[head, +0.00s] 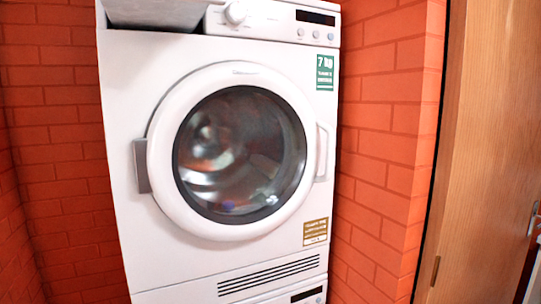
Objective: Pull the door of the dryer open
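A white dryer (125,80) stands against an orange brick wall and fills the middle of the head view. Its round door (170,200) has a white ring around dark glass and looks shut. A grey hinge (141,166) sits on the door's left side. A white handle (322,152) is on the door's right side. Neither of my grippers shows in the head view.
A control panel with a knob (235,12) runs along the dryer's top. Part of another white appliance (308,294) shows below. Orange brick walls (385,130) are close on both sides. A wooden door or panel (485,120) stands at the right.

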